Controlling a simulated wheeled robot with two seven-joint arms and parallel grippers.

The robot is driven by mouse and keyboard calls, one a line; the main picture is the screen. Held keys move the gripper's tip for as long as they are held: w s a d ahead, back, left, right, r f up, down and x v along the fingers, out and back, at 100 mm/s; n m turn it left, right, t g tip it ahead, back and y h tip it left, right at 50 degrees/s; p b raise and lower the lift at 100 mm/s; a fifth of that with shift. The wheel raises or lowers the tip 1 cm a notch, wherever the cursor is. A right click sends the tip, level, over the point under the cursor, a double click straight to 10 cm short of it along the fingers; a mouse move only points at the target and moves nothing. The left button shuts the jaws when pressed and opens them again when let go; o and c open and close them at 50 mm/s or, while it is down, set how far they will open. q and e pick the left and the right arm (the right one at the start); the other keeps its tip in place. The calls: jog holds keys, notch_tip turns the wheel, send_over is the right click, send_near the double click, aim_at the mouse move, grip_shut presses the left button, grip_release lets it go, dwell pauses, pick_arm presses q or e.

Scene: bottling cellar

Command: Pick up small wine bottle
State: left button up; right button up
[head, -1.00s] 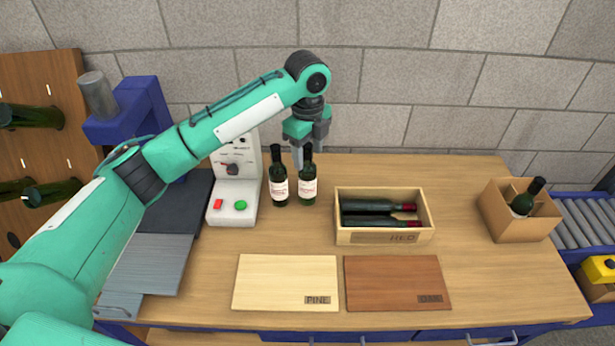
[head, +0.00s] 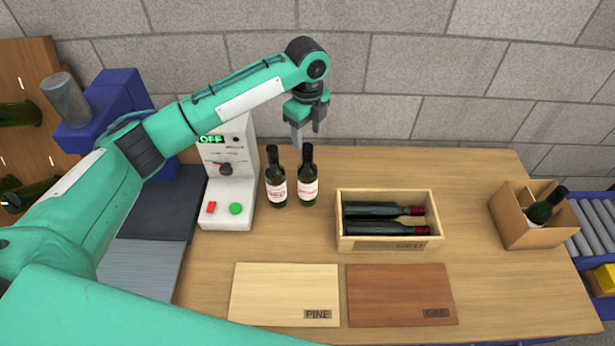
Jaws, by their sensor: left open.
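Two small dark green wine bottles with white labels stand upright side by side on the table: a left one (head: 276,178) and a right one (head: 308,176). My left gripper (head: 308,138) is open, with its fingers pointing down, above and behind the bottles' necks. It looks empty, and I cannot tell its exact distance from the right bottle. The lower parts of both bottles are in clear view. My right gripper is not in view.
A white machine (head: 231,190) marked OFF stands left of the bottles. A wooden crate (head: 390,243) holds two lying bottles. Pine (head: 270,290) and oak (head: 390,290) boards lie in front. A cardboard box (head: 513,228) with a bottle stands right. Table between crate and box is clear.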

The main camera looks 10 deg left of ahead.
aim_at(308, 147)
pick_arm(q)
jog(key=f, duration=0.3)
jog(key=shift+w, duration=0.2)
notch_tip(308, 147, down, 2)
jog(key=shift+f+p, duration=0.25)
jog(key=shift+p, duration=0.95)
notch_tip(308, 147, down, 3)
jog(key=shift+w+f+p, duration=0.1)
jog(key=shift+f+p, duration=0.05)
jog(key=shift+p, duration=0.4)
jog(key=shift+f, duration=0.15)
jog(key=c, duration=1)
grip_shut()
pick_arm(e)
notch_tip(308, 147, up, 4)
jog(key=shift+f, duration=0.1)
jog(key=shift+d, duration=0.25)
